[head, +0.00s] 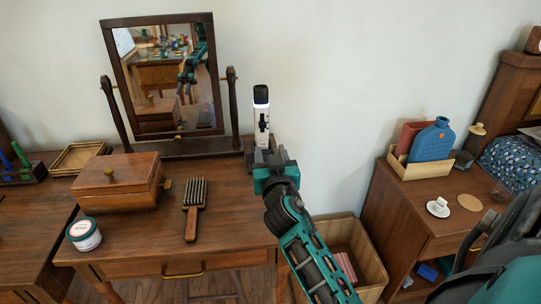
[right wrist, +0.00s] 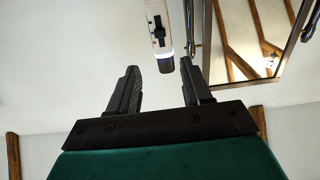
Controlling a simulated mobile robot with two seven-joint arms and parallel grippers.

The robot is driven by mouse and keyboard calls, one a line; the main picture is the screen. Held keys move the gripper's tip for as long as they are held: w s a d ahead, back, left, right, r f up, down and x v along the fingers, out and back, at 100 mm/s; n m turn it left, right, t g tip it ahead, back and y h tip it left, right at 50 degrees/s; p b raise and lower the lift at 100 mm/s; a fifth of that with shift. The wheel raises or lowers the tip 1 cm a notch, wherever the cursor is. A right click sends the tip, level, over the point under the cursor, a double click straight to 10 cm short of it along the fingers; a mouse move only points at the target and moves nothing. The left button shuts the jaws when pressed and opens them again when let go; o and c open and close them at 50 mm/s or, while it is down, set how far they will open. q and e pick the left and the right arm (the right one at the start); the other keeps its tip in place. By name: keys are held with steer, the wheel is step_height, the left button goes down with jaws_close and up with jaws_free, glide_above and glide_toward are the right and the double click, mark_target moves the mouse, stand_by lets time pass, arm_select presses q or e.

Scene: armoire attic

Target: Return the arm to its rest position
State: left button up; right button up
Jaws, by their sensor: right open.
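My right gripper (head: 270,158) is over the right back part of the dressing table, its arm reaching in from the lower right. In the right wrist view its two fingers (right wrist: 160,90) stand apart with nothing between them. A white flashlight-like object with a black top (head: 261,112) stands upright just beyond the fingertips. In the right wrist view this white object (right wrist: 158,35) shows past the fingertips, apart from both fingers. My left gripper is in neither view.
A tilting mirror (head: 118,75) stands on the dressing table (head: 150,237). A wooden box (head: 112,200), a brush (head: 192,222) and a round tin (head: 84,236) lie in front of it. A bin (head: 370,262) and a side cabinet (head: 385,215) stand to the right.

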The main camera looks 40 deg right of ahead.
stand_by(0.4)
steer(key=s+a+f+n+g+y, duration=0.3)
steer(key=s+a+f+g, duration=0.15)
steer(key=s, duration=0.45)
steer(key=s+a+f+n+g+y, duration=0.2)
steer(key=s+a+f+g+y, duration=0.15)
steer(key=s+a, duration=0.4)
steer(key=s+a+f+n+g+y, duration=0.3)
steer(key=s+a+f+g, duration=0.15)
steer(key=s, duration=0.65)
steer(key=w+a+f+t+y+p, duration=0.1)
steer(key=w+a+f+t+p, duration=0.1)
steer(key=w+f+t, duration=0.3)
steer(key=shift+w+f+n+t+p, duration=0.35)
steer(key=shift+w+t+p, duration=0.5)
steer(key=shift+w+t, duration=0.5)
steer(key=shift+y, duration=0.25)
steer(key=shift+a, duration=0.1)
